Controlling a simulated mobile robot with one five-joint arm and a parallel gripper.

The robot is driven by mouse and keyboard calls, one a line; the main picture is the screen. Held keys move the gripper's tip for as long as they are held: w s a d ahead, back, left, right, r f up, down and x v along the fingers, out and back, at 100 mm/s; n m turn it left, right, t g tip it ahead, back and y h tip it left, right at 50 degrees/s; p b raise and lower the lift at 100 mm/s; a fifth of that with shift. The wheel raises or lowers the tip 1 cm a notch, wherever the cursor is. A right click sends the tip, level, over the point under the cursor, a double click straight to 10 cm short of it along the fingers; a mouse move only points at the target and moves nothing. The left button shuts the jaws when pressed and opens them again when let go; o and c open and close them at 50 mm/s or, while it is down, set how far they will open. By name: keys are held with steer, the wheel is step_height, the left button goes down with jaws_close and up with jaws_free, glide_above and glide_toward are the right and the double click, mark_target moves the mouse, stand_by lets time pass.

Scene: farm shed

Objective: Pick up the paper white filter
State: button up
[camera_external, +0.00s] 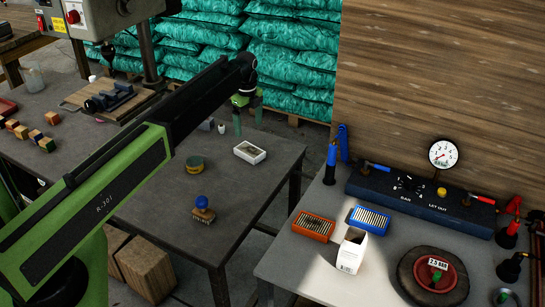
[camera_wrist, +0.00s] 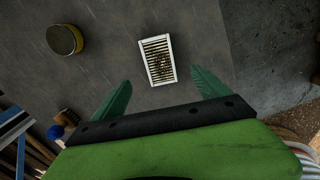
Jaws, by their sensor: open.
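The white paper filter (camera_external: 249,152) is a small white-framed rectangle with a pleated inside. It lies flat on the dark grey table near its far right side. In the wrist view the filter (camera_wrist: 158,60) lies ahead of and between the two green fingertips, slightly turned. My gripper (camera_external: 248,112) hangs above the table, close to the filter and apart from it. In the wrist view my gripper (camera_wrist: 160,87) has its fingers spread wide with nothing between them.
A yellow-green round tin (camera_external: 195,165) and a brush with a blue knob (camera_external: 202,211) stand on the same table. An orange filter (camera_external: 314,227) and a blue filter (camera_external: 369,220) lie on the right-hand bench beside a white box (camera_external: 352,250). A vise (camera_external: 108,97) stands at the back left.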

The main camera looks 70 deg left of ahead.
mark_target(250, 149)
step_height(250, 149, down, 11)
steer(key=b, duration=0.9)
steer(key=shift+d+f+b, duration=0.1)
steer(key=shift+f+b, duration=0.05)
steer(key=shift+b, duration=0.15)
steer(key=shift+r, duration=0.2)
steer(key=c, duration=1.5)
steer(key=shift+r, duration=0.1)
step_height(250, 149, up, 5)
steer(key=p, duration=0.5)
steer(key=shift+p, duration=0.3)
steer(key=shift+w+d+r+p, duration=0.45)
steer(key=shift+d+r+p, duration=0.5)
steer(key=shift+d, duration=0.95)
steer(key=shift+w+d+r+p, duration=0.5)
steer(key=shift+d+r+p, duration=0.5)
steer(key=shift+d, duration=0.85)
steer(key=shift+w+d+r+p, duration=0.45)
steer(key=shift+d+r+p, duration=0.5)
steer(key=shift+d, duration=0.95)
